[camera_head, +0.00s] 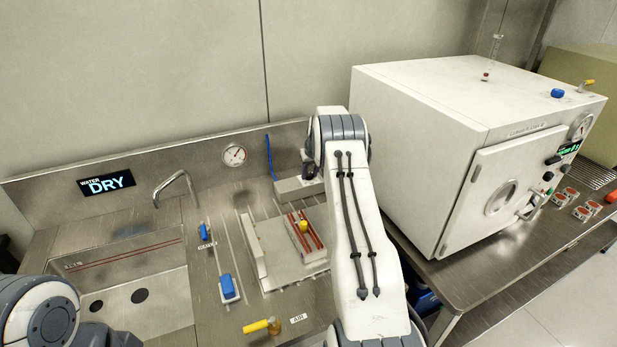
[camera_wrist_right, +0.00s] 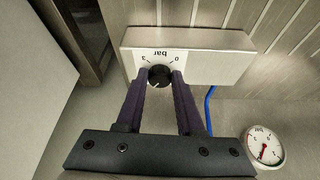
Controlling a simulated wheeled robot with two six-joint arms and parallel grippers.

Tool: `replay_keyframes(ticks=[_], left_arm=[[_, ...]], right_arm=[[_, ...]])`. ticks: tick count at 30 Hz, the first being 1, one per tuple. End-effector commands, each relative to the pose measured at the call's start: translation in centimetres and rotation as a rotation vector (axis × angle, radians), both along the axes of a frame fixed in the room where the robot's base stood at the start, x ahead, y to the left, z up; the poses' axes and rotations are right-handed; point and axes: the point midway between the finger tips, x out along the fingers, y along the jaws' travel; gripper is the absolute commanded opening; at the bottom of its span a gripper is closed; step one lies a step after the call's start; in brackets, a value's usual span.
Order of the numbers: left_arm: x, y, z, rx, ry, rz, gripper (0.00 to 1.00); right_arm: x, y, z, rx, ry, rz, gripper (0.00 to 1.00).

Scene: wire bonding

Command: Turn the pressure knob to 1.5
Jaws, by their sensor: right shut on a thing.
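The pressure knob (camera_wrist_right: 160,76) is small, round and black, on a light box marked "bar", 3 and 0, which appears upside down in the right wrist view. My right gripper (camera_wrist_right: 161,73) has its two dark fingers on either side of the knob and is shut on it. A pale line shows on the knob, but its exact setting is too small to read. In the head view my right arm reaches to the box (camera_head: 298,189) and hides the knob. A round pressure gauge (camera_wrist_right: 264,147) marked bar is beside the box; it also shows in the head view (camera_head: 234,154). My left gripper is out of view.
A blue hose (camera_wrist_right: 209,108) runs from the box. A sink (camera_head: 140,290) and tap (camera_head: 177,187) are at left. A blue-handled valve (camera_head: 228,288) and yellow-handled valve (camera_head: 262,326) stand in front. A large white oven (camera_head: 420,130) stands to the right.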

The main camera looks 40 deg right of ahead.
Motion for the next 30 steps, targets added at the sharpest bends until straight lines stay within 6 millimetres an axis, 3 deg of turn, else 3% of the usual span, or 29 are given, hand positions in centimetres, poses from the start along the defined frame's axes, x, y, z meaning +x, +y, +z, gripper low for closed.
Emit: replay_keyframes(ticks=[6, 15, 30], left_arm=[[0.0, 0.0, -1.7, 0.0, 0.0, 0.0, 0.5], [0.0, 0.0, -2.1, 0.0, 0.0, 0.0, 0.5], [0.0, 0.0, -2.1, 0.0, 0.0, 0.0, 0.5]], right_arm=[[0.0, -0.4, -0.2, -0.001, -0.003, 0.199, 0.0], [0.0, -0.7, 0.0, -0.002, -0.002, 0.43, 0.0], [0.0, -0.8, 0.1, -0.003, 0.001, 0.589, 0.0]])
